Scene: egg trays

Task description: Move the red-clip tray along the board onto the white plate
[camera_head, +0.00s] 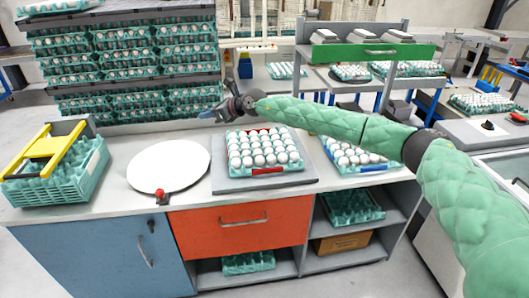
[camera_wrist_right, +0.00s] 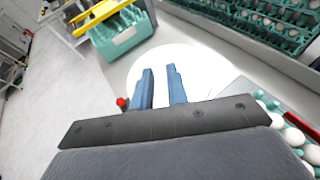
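The red-clip tray (camera_head: 268,171) is a tray of white eggs with a red clip on its front edge. It sits on the grey board (camera_head: 225,182) in the middle of the counter, and its egg-filled edge shows at the right of the right wrist view. The round white plate (camera_head: 168,167) lies flat and empty to its left; it also shows beyond the fingers in the right wrist view (camera_wrist_right: 198,68). My right gripper (camera_head: 218,112) is above the counter's back, behind and left of the tray. Its blue fingers (camera_wrist_right: 160,82) are apart with nothing between them. My left gripper is out of view.
A blue-clip egg tray (camera_head: 372,168) stands right of the board. A teal crate (camera_head: 92,175) with a yellow handle stands at the counter's left. A red knob (camera_head: 161,195) is at the front edge by the plate. Stacked egg trays (camera_head: 130,75) rise behind.

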